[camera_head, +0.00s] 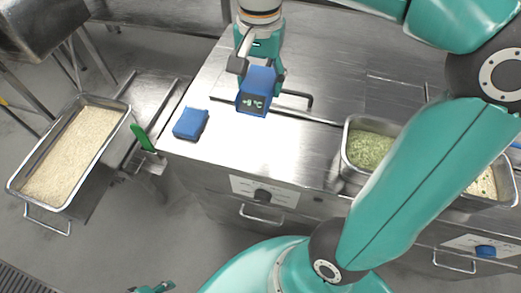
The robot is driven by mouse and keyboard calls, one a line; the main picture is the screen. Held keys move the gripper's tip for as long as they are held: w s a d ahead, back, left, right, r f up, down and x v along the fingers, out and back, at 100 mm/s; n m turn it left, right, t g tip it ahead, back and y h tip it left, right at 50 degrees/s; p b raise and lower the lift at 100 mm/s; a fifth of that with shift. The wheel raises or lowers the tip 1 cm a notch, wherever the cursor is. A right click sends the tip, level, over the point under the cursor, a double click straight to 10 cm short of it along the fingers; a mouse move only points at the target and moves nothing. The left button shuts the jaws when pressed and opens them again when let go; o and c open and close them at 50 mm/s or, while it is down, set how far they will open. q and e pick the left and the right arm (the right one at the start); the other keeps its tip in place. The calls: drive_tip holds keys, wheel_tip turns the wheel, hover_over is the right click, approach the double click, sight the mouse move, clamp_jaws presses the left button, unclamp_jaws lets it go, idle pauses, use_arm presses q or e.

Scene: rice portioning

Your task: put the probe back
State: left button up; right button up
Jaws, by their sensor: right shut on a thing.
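My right gripper (262,68) is at the top centre, over the steel counter. It is shut on the probe (256,90), a blue handheld unit with a small lit display facing me. The gripper partly hides the upper part of the probe. I cannot tell whether the probe touches the counter. A plain blue block (190,123) sits on the counter's front left corner, to the left of the probe and apart from it. Only a small teal and dark piece, which may be my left gripper (152,288), shows at the bottom edge; its jaws cannot be made out.
A steel pan of pale rice (121,113) stands at the left, with a green handle (142,138) beside it. A pan of green-flecked food (346,143) sits in the counter at the right, partly behind my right arm. The counter (262,142) is clear in front of the probe.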

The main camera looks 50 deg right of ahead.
sight(259, 147)
drive_tip(key=shift+w+a, duration=0.15)
drive_tip(key=shift+w, duration=0.05)
drive_tip(key=shift+s+f, duration=0.1)
drive_tip(key=shift+f, duration=0.05)
wheel_tip(259, 147, down, 20)
drive_tip(key=shift+r+b, duration=0.15)
drive_tip(key=shift+b, duration=0.45)
drive_tip(key=o, duration=1.2)
drive_tip(key=shift+c, duration=0.2)
wheel_tip(259, 147, up, 12)
drive_tip(key=shift+p, duration=0.35)
